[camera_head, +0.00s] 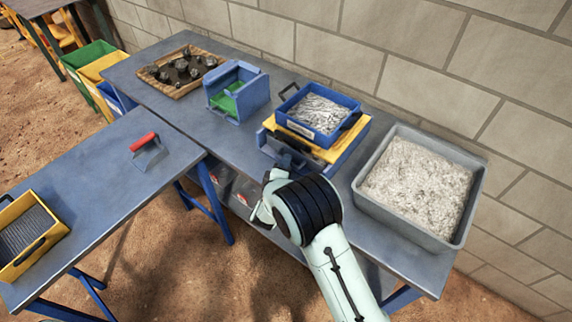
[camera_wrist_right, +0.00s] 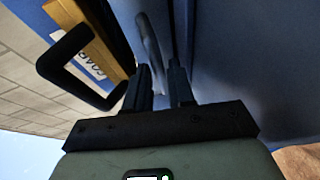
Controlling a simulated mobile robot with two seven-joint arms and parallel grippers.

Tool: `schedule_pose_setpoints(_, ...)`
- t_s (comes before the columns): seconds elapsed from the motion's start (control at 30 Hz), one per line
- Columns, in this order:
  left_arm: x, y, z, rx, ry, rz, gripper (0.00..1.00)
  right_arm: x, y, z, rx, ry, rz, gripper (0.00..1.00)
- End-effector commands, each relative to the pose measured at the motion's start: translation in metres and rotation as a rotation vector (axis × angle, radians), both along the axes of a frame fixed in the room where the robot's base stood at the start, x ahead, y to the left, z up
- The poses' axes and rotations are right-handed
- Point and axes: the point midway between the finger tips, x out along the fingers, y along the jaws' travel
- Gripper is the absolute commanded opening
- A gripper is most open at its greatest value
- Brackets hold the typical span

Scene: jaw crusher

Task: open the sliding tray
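The sieve unit stands near the middle of the long table, with a yellow tier (camera_head: 353,136) above a blue lower part (camera_head: 268,143). A curved grey-blue handle (camera_wrist_right: 149,40) runs between the fingers of my right gripper (camera_wrist_right: 162,78). The fingers are close together around it; the exact contact is dark. In the head view the hand hides much of the tray's front. My left gripper is not in view.
A grey bin of pale gravel (camera_head: 472,200) stands to the right. A blue and green box (camera_head: 252,95) stands left. A black handle (camera_wrist_right: 60,62) is close beside my fingers.

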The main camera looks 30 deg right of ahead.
Motion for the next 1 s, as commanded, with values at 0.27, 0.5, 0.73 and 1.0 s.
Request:
schedule_pose_setpoints(0.27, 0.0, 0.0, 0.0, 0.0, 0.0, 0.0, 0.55, 0.001, -0.001, 0.0, -0.001, 0.001, 0.0, 0.23)
schedule_pose_setpoints(0.5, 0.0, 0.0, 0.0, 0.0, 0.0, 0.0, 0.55, 0.001, -0.001, 0.0, 0.0, 0.0, -0.001, 0.0)
schedule_pose_setpoints(0.73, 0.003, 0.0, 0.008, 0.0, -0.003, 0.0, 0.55, -0.004, 0.013, 0.001, 0.0, 0.001, 0.001, 0.0)
schedule_pose_setpoints(1.0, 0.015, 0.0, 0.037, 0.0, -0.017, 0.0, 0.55, -0.026, 0.069, 0.004, -0.002, 0.002, 0.005, 0.0)
